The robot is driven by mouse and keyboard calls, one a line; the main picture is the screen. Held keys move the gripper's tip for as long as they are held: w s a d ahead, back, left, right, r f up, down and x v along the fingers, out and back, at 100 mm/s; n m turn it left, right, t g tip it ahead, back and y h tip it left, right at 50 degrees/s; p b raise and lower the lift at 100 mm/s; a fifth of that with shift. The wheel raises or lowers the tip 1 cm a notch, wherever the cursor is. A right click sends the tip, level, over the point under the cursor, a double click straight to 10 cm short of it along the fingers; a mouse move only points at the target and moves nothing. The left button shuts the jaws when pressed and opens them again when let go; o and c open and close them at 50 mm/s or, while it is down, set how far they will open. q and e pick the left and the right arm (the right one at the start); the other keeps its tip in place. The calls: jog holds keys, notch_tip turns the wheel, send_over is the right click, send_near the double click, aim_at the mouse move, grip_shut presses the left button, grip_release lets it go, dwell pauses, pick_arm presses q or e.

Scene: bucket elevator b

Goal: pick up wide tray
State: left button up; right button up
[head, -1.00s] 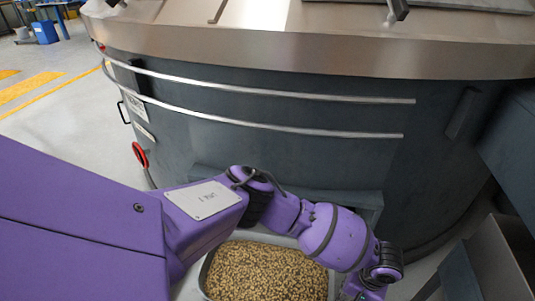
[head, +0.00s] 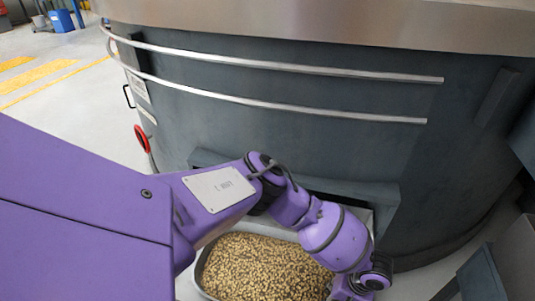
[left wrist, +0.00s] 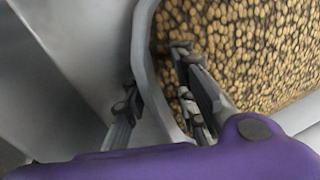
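The wide tray (head: 198,273) is a grey, rounded container full of tan pellets, at the bottom centre of the head view beneath my left arm. Its rim (left wrist: 144,62) shows close up in the left wrist view. My left gripper (left wrist: 155,76) is open there, with one dark finger outside the rim and the other inside above the pellets. The rim passes between the fingers, with gaps visible. In the head view, the fingers are hidden at the bottom edge below my purple wrist. My right gripper is in neither view.
A large dark round vessel (head: 290,125) with two metal rails stands right behind the tray, with a ledge (head: 370,190) low on its front. A grey metal bin or chute (head: 510,265) stands at the lower right. Open floor (head: 60,110) lies at left.

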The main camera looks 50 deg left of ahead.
pick_arm(q)
grip_shut()
jog(key=shift+r, duration=0.1)
dwell(0.3)
